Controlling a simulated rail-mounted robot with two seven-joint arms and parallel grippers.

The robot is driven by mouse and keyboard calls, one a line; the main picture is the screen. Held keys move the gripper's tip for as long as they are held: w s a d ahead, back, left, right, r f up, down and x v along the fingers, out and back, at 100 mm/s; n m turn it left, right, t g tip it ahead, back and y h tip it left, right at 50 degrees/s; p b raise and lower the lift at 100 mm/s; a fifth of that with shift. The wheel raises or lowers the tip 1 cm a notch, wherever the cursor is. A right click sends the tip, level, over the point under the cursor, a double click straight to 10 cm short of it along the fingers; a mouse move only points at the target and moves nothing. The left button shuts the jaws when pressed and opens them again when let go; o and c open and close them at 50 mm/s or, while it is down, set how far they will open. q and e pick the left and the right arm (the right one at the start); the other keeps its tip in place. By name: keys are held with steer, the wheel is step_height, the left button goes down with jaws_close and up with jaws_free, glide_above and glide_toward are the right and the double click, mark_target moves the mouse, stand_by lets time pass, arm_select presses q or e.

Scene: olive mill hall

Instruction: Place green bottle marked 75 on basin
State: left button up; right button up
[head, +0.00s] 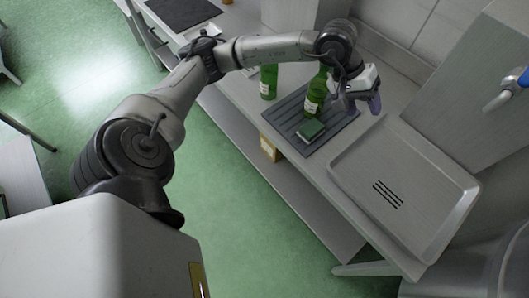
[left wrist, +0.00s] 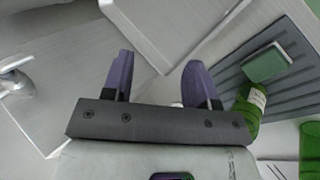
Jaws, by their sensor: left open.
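Two green bottles with pale labels stand on the counter. One bottle (head: 316,97) is on the dark ribbed mat and the other (head: 268,84) is to its left; I cannot read a number on either label. In the left wrist view, one bottle (left wrist: 252,108) shows beside the right-hand finger, partly hidden by the gripper, and another (left wrist: 309,150) is cut off at the right edge. The shallow grey metal basin (head: 348,165) lies to the right of the mat, empty. My left gripper (head: 366,106) is open and empty, right of the mat bottle. My right gripper is not in view.
A green sponge (head: 311,129) lies on the ribbed mat (head: 283,126), near the bottle. A tap (head: 503,93) projects at the right in the head view. A dark board (head: 184,12) lies at the counter's far end. A yellowish box (head: 270,149) sits on the lower shelf.

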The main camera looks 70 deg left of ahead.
arm_select(q)
steer(key=s+d+r+n+t+h, duration=0.1)
steer(key=s+d+n+t+h, duration=0.1)
steer(key=d+n+h, duration=0.45)
steer(key=s+d+r+n+t+h, duration=0.25)
steer(key=d+n+h, duration=0.25)
steer(key=d+n, duration=0.25)
steer(key=a+f+n+t+y, duration=0.4)
steer(key=n+y, duration=0.4)
steer(key=n, duration=0.7)
steer(key=a+f+n+t+y, duration=0.2)
steer(key=f+n+t+y, duration=0.35)
steer(key=n, duration=0.85)
steer(key=s+f+n+g+y, duration=0.5)
steer(key=s+f+n+g, duration=0.5)
steer(key=f+n, duration=0.5)
steer(key=s+a+f, duration=0.1)
steer(key=s, duration=0.1)
steer(key=shift+s+y, duration=0.3)
steer(key=shift+o, duration=0.5)
steer(key=s+d+f+n+g+h, duration=0.1)
steer(key=s+d+f+n+g, duration=0.2)
steer(key=s, duration=0.7)
steer(key=shift+s+f+n+g+h, duration=0.15)
steer(key=shift+f+n+g+h, duration=0.3)
steer(key=shift+f+g, duration=0.55)
steer(key=shift+r, duration=0.2)
